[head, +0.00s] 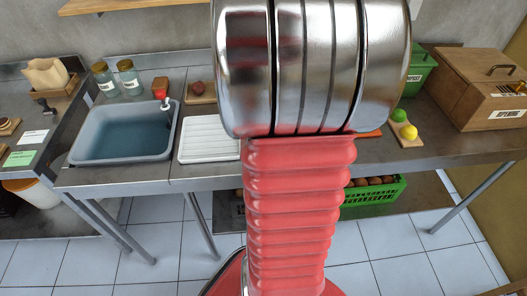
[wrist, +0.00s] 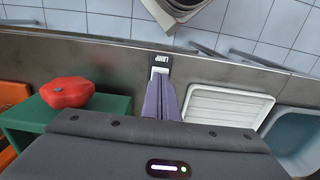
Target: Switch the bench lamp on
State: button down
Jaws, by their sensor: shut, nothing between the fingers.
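In the wrist view a dark plate marked LAMP (wrist: 160,59) sits near the bench edge, with a pale switch (wrist: 159,71) showing in it. My gripper (wrist: 160,80) is shut and empty, its purple fingers pointing at the pale switch. The fingertips overlap the switch's lower part in the picture; I cannot tell whether they touch it, or which way it is set. In the head view my arm hides this stretch of bench. I cannot make out the lamp itself in either view.
A white ribbed tray (wrist: 228,106) lies right of the fingers, with a grey sink (wrist: 294,140) beyond it. A red lumpy object (wrist: 68,92) rests on a green stand (wrist: 108,110) to the left. The head view shows a wooden box (head: 475,85) at far right.

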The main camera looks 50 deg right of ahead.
jog(key=shift+f, duration=0.75)
dwell(1.2)
notch_tip(320, 180, up, 7)
dwell(1.2)
dwell(0.5)
